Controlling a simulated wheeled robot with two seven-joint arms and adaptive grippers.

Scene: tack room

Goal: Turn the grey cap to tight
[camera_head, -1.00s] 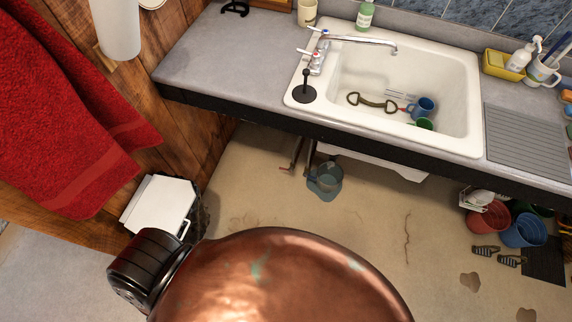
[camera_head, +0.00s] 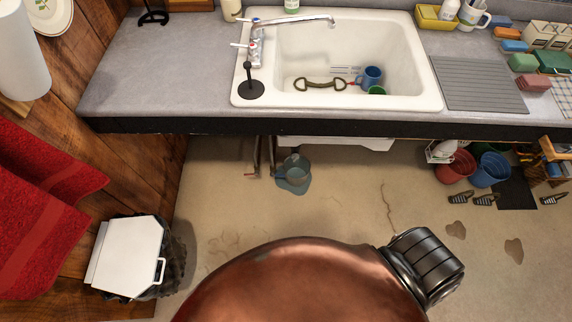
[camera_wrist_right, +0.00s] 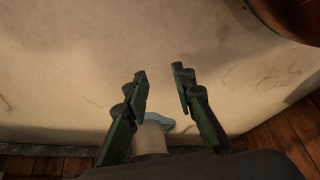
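I cannot make out the grey cap for certain in either view. In the head view, pipes (camera_head: 262,157) come down under the counter below the sink (camera_head: 432,85). Beside them a grey-blue vessel (camera_head: 295,168) stands in a blue puddle (camera_head: 291,187) on the floor. My right gripper (camera_wrist_right: 160,72) shows only in the right wrist view. Its two green-grey fingers are apart with nothing between the tips. A pale cylinder (camera_wrist_right: 150,139) shows low between the fingers, with a blue patch (camera_wrist_right: 174,126) behind it; I cannot tell if it touches the gripper. My left gripper is not in view.
The counter's dark front edge (camera_head: 330,127) overhangs the pipes. A white-lidded bin (camera_head: 128,256) stands at the left, below a red towel (camera_head: 45,215). Red (camera_head: 456,167) and blue (camera_head: 489,171) buckets stand at the right.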

